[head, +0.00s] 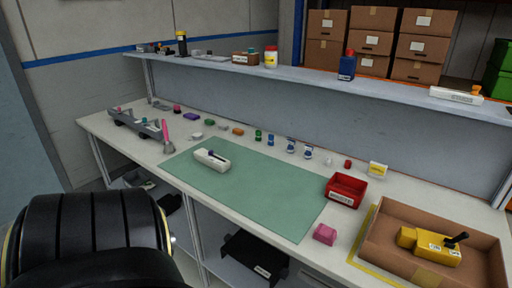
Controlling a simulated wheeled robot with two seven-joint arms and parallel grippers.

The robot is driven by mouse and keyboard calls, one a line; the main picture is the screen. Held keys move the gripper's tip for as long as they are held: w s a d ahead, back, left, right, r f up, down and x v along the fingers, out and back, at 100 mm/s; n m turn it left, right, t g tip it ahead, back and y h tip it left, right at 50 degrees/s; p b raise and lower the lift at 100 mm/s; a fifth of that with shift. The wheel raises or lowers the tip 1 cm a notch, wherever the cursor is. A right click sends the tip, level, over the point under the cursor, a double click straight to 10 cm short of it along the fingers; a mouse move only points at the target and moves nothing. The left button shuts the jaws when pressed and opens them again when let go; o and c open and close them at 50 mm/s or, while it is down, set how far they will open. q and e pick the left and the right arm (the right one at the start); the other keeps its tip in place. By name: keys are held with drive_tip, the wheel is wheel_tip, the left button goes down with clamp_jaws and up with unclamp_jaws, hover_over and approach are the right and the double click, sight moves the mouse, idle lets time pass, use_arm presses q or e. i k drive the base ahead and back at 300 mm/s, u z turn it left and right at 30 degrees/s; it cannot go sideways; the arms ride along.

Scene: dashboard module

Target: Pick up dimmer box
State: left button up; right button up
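No label that I can read says dimmer box, so I cannot tell for sure which thing it is. A small white box (212,158) with a dark part on top lies on the left part of the green mat (255,195). A yellow box (430,246) with a black lever and white labels lies in the open cardboard tray (383,257) at the front right. Nothing holds either box. Neither of my grippers is in view.
A grey bracket (138,124) and a pink-handled brush (166,135) are at the bench's left end. Several small coloured parts line the mat's back edge. A red bin (346,190) and a pink block (325,234) stand near its right end. A raised shelf (300,76) runs behind.

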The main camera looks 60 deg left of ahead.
sight(222, 165)
drive_tip(key=z, duration=0.15)
drive_tip(key=i, duration=0.8)
drive_tip(key=u, duration=1.95)
